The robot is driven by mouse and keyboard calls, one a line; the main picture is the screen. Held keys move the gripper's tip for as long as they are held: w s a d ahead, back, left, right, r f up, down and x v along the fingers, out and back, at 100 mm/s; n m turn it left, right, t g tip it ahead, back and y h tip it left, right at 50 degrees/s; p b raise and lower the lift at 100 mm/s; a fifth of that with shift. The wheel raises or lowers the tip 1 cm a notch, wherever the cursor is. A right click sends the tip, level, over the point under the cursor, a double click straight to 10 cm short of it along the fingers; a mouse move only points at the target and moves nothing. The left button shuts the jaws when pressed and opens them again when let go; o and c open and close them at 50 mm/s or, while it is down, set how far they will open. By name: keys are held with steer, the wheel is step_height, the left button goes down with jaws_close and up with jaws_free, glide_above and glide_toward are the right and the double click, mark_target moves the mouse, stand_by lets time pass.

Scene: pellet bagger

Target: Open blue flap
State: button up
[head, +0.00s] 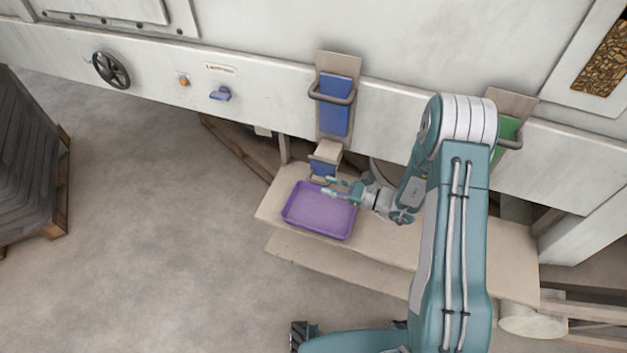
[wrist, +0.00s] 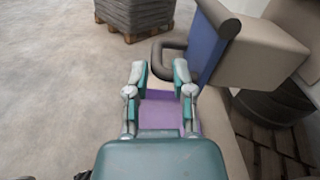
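A blue flap (head: 321,168) sits on the front of the beige spout under the machine in the head view, beneath a blue panel with a grey handle (head: 335,118). In the wrist view the blue flap (wrist: 207,48) stands on the beige spout at the upper right, with a dark grey bar handle (wrist: 165,58) sticking out to the left. My gripper (head: 331,187) is beside the flap, over the purple tray (head: 318,215). Its two fingers (wrist: 159,75) are apart with nothing between them, just short of the handle in the wrist view.
The purple tray lies on a beige ledge (head: 285,245) below the spout. A green panel (head: 508,130) with a handle is behind my arm. A black handwheel (head: 111,69) and blue knob (head: 220,93) are on the machine. Stacked bags stand on a pallet (head: 50,190) at left.

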steer(key=x, duration=0.5)
steer(key=shift+s+a+f, duration=0.1)
steer(key=shift+s+a, duration=0.05)
steer(key=shift+s, duration=0.05)
steer(key=shift+d, duration=0.45)
jaws_close()
steer(key=shift+a, duration=0.15)
steer(key=s+r+m, duration=0.1)
steer(key=r+m, duration=0.1)
steer(key=m, duration=0.1)
step_height(320, 180, up, 7)
steer(key=m, duration=1.5)
glide_above(314, 181)
steer(key=shift+s+a, duration=0.1)
steer(key=shift+s, duration=0.25)
